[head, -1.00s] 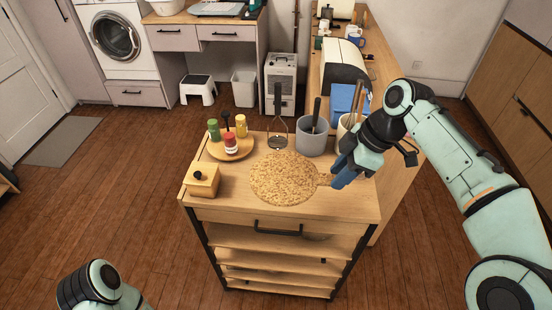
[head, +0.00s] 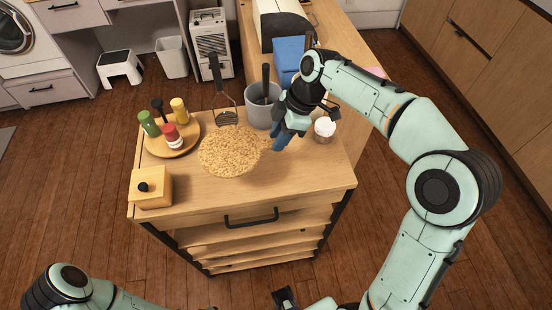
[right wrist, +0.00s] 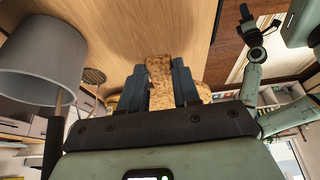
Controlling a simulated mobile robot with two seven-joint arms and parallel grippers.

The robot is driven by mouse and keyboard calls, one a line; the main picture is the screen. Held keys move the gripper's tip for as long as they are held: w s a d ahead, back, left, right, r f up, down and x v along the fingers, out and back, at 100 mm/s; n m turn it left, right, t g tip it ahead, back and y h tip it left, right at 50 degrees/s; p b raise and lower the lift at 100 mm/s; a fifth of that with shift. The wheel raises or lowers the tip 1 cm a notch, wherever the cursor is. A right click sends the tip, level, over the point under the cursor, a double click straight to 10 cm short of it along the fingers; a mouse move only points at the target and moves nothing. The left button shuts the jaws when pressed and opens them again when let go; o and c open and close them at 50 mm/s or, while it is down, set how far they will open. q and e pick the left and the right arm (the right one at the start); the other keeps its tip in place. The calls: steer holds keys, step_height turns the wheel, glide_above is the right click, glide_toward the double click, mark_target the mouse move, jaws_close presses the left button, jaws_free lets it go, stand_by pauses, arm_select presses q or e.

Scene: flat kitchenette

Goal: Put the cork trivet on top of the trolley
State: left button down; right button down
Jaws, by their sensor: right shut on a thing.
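The cork trivet (head: 230,152) is a round, speckled tan disc with a short handle. In the head view it appears over the middle of the wooden trolley top (head: 235,195); I cannot tell whether it lies flat on it or hangs just above. My right gripper (head: 284,138) is shut on the trivet's handle from the right. In the right wrist view the cork handle (right wrist: 160,85) sits between the two dark blue fingers, with the disc partly hidden behind the gripper.
On the trolley are a round wooden tray (head: 187,145) with several bottles, a wooden box (head: 151,188) with a black knob, a grey utensil pot (head: 259,113), a whisk-like utensil (head: 220,85) and a small jar (head: 324,130). A counter (head: 340,75) stands behind.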

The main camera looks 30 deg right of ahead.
mark_target(273, 165)
step_height(273, 165, down, 9)
steer(key=shift+w+f+b, duration=0.1)
steer(key=shift+f+b, duration=0.1)
steer(key=shift+b, duration=0.25)
steer(key=c, duration=0.8)
jaws_free()
steer(key=p+v, duration=0.1)
steer(key=v, duration=1.1)
